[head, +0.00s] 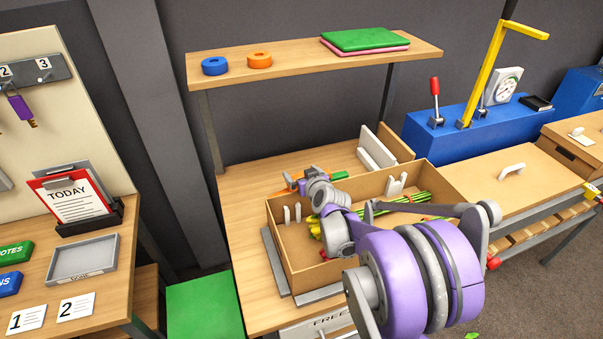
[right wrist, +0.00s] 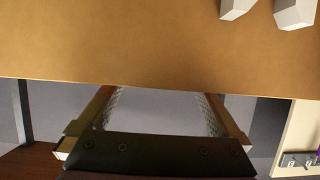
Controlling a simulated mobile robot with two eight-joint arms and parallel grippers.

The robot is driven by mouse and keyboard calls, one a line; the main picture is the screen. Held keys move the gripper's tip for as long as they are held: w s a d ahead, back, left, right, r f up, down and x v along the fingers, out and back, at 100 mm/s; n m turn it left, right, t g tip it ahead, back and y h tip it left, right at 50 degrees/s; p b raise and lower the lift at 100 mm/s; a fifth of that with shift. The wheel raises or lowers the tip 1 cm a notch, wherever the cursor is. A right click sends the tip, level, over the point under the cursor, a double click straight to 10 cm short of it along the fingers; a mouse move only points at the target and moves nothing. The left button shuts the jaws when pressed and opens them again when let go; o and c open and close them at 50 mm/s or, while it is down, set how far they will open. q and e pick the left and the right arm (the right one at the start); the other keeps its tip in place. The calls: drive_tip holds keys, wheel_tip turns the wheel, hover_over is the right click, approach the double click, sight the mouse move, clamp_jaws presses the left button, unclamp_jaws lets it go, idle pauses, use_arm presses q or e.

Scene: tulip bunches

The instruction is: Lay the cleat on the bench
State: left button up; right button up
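I cannot tell for sure which piece is the cleat. Small white upright pieces stand in pairs inside the cardboard box (head: 289,254), one pair at its left (head: 292,214) and one at its back right (head: 397,185). Two white pieces also show at the top right of the right wrist view (right wrist: 294,12). My right gripper (head: 290,183) is over the back left of the box, small and partly hidden by my arm. In the right wrist view its fingers (right wrist: 164,108) are apart with nothing seen between them, near a cardboard edge. My left gripper is not in view.
The box stands on the wooden bench (head: 238,205). Green stems (head: 412,207) lie in it. White panels (head: 377,148) stand behind it. A shelf (head: 300,63) with blue and orange rings hangs above. Bench left of the box is clear. A blue machine (head: 455,128) stands right.

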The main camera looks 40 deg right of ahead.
drive_tip(key=shift+r, duration=0.3)
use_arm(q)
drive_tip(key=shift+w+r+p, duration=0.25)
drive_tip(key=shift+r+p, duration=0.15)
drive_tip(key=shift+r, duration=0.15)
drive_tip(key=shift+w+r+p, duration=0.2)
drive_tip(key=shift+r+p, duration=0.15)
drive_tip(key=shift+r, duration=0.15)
use_arm(e)
drive_tip(key=v, duration=1.2)
drive_tip(key=shift+r, duration=0.35)
